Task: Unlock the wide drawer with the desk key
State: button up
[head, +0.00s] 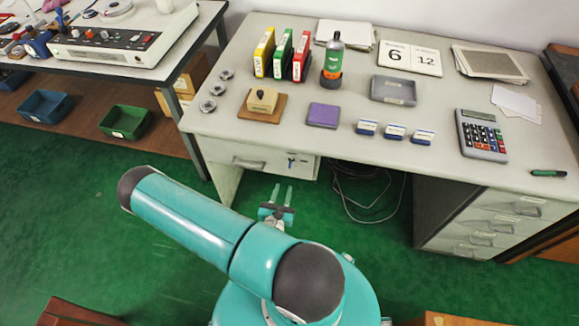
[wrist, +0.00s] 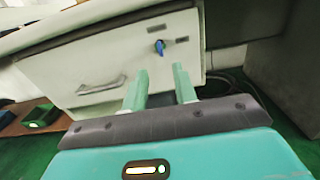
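The wide drawer (head: 224,148) is a pale front under the left part of the desk, and it is shut. It also shows in the wrist view (wrist: 115,66), with a metal bar handle (wrist: 102,87) at its left. A small key with a blue head (wrist: 160,46) sits at the lock at the right of the drawer front. It is tiny in the head view (head: 291,160). My gripper (head: 282,189) is open and empty, in front of and below the key. In the wrist view its fingertips (wrist: 161,70) are apart, with the key beyond and above the gap.
The desk top (head: 340,120) overhangs the drawer. Cables (head: 365,195) hang in the open knee space to its right, beside a drawer pedestal (head: 480,222). A side bench (head: 165,75) with bins below stands at left. The green floor before the drawer is clear.

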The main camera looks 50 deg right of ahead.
jog(key=x, duration=1)
jog(key=shift+w+d, duration=0.1)
jog(key=shift+d, duration=0.05)
jog(key=shift+c, duration=0.2)
grip_shut()
